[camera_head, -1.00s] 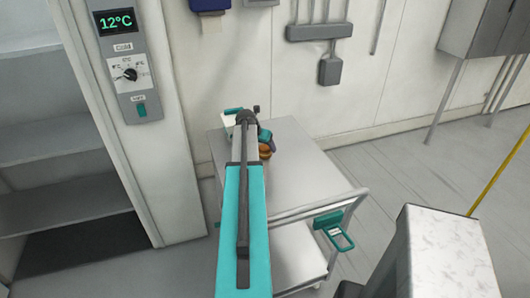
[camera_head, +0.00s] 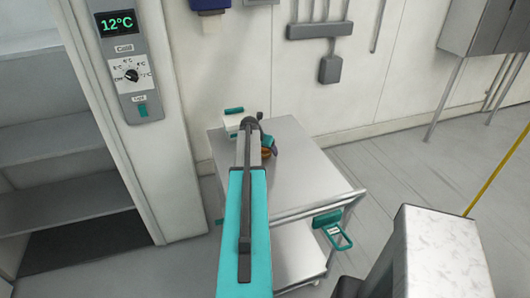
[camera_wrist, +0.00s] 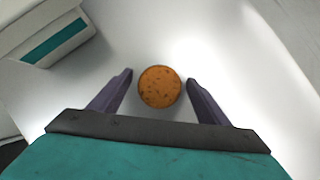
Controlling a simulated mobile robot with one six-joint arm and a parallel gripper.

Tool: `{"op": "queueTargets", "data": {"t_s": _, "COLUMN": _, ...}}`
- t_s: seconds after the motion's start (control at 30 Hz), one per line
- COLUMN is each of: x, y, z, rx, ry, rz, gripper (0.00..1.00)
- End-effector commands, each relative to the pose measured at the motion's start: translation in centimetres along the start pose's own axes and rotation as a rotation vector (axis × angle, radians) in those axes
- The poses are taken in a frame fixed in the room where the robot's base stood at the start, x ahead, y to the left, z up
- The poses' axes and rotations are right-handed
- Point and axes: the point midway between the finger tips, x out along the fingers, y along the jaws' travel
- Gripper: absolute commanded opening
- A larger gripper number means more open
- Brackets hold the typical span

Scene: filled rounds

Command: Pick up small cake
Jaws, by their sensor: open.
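The small cake (camera_wrist: 159,87) is round and orange-brown with dark specks. In the wrist view it sits on the pale metal top of the cart (camera_wrist: 225,50). My gripper (camera_wrist: 159,76) is open, with one dark finger on each side of the cake and a visible gap on both sides. I cannot tell how far above the cake the fingertips are. In the head view the cake (camera_head: 266,153) is mostly hidden behind my arm and gripper, near the cart's back left part.
A white box with a teal handle (camera_head: 234,118) stands at the cart's back left corner, close to my gripper. The right side of the cart top (camera_head: 305,165) is clear. A shelf cabinet with a 12°C display (camera_head: 116,21) stands at the left.

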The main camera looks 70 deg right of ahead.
Motion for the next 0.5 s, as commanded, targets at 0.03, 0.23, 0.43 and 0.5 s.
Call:
{"op": "queueTargets", "data": {"t_s": 0.03, "x": -0.01, "y": -0.01, "z": 0.01, "rx": 0.0, "ry": 0.0, "rz": 0.0, "gripper": 0.7}}
{"op": "queueTargets", "data": {"t_s": 0.23, "x": -0.01, "y": -0.02, "z": 0.01, "rx": 0.0, "ry": 0.0, "rz": 0.0, "gripper": 0.53}}
{"op": "queueTargets", "data": {"t_s": 0.43, "x": -0.03, "y": -0.03, "z": 0.04, "rx": 0.0, "ry": 0.0, "rz": 0.0, "gripper": 0.38}}
{"op": "queueTargets", "data": {"t_s": 0.5, "x": -0.03, "y": -0.03, "z": 0.04, "rx": 0.0, "ry": 0.0, "rz": 0.0, "gripper": 0.38}}
